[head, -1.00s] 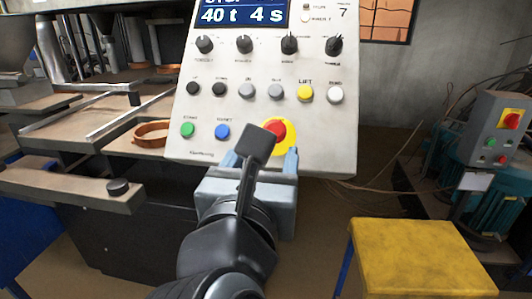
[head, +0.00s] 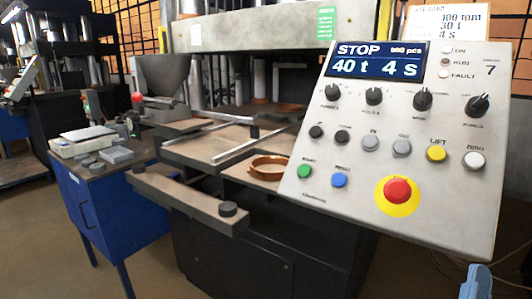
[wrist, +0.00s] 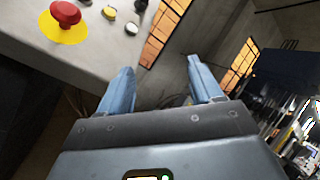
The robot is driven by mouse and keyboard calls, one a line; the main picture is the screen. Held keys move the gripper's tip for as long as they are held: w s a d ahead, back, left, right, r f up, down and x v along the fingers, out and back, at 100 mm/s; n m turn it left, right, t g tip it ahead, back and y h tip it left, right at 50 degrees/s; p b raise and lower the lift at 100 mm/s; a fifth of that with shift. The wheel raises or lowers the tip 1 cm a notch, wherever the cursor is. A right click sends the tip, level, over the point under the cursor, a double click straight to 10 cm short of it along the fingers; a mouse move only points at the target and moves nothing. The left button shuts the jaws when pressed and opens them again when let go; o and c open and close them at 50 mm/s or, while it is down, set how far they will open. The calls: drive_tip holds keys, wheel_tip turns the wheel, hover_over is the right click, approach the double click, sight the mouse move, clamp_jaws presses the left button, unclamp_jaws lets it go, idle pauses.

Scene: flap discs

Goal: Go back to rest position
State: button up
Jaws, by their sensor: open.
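My gripper (wrist: 161,88) is open in the wrist view, its two blue fingers apart with nothing between them. In the head view only a blue fingertip (head: 477,283) shows at the bottom right edge; the rest of the arm is out of frame. The control panel (head: 330,208) stands to the left of and above that fingertip, apart from it in the picture. Its red stop button (head: 397,190) sits on a yellow disc, and its screen reads STOP, 40 t, 4 s. The red button also shows at the top left of the wrist view (wrist: 65,13).
A press with a flat work table (head: 215,145) stands behind the panel, with a brown ring (head: 270,167) on it. A bar with a black knob (head: 190,200) juts forward. A blue cabinet (head: 95,215) with a scale (head: 87,140) stands left. Floor shows at the lower left.

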drive_tip(key=s+a+f+n+g+y, duration=0.1)
drive_tip(key=s+f+n+y, duration=0.6)
drive_tip(key=n, duration=1)
drive_tip(key=s+a+f+n+g+y, duration=0.1)
drive_tip(key=s+a+f+n+y, duration=0.1)
drive_tip(key=s+f+n+y, duration=0.6)
drive_tip(key=s+f+n, duration=0.3)
drive_tip(key=s+n, duration=0.4)
drive_tip(key=n, duration=0.3)
drive_tip(key=shift+s+f+g+y, duration=0.2)
drive_tip(key=shift+s+g+y, duration=0.1)
drive_tip(key=shift+s, duration=0.05)
drive_tip(key=shift+a, duration=0.1)
drive_tip(key=shift+c, duration=0.2)
